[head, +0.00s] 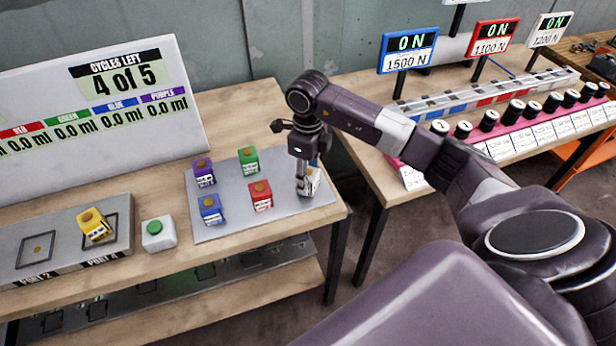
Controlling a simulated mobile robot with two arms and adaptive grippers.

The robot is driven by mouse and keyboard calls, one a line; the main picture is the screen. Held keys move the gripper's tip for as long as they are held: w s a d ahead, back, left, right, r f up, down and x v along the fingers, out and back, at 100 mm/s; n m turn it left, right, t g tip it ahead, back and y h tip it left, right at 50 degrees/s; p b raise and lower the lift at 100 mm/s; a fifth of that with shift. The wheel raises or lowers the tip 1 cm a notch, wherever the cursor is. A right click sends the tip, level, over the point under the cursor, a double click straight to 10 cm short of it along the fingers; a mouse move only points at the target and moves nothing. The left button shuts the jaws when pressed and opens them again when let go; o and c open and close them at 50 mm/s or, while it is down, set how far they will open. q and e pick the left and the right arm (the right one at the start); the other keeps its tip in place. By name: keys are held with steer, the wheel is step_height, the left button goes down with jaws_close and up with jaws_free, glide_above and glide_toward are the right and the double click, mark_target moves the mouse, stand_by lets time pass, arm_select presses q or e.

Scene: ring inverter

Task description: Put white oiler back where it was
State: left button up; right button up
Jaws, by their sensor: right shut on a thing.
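The white oiler (314,183) is a small white block at the right end of the grey plate (228,225), partly hidden by my right gripper. My right gripper (306,190) points down and is shut on the white oiler. The oiler is at or just above the plate; I cannot tell whether it touches. Purple (204,173), green (249,160), blue (210,209) and red (261,195) oilers stand on the same plate, left of my gripper. My left gripper is not in view.
A yellow oiler (95,225) sits tilted on a port pad at the left. A white box with a green button (157,233) stands beside the plate. A board (90,110) reads "4 of 5" cycles left. Another table with force displays (408,50) is at the right.

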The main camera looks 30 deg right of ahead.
steer(key=shift+f, duration=0.25)
steer(key=shift+f, duration=0.1)
steer(key=o, duration=1.2)
steer(key=shift+r, duration=0.25)
step_height(320, 180, up, 10)
steer(key=b, duration=0.2)
steer(key=shift+r+b, duration=0.25)
steer(key=shift+b, duration=0.05)
steer(key=shift+r, duration=0.65)
steer(key=shift+f, duration=0.1)
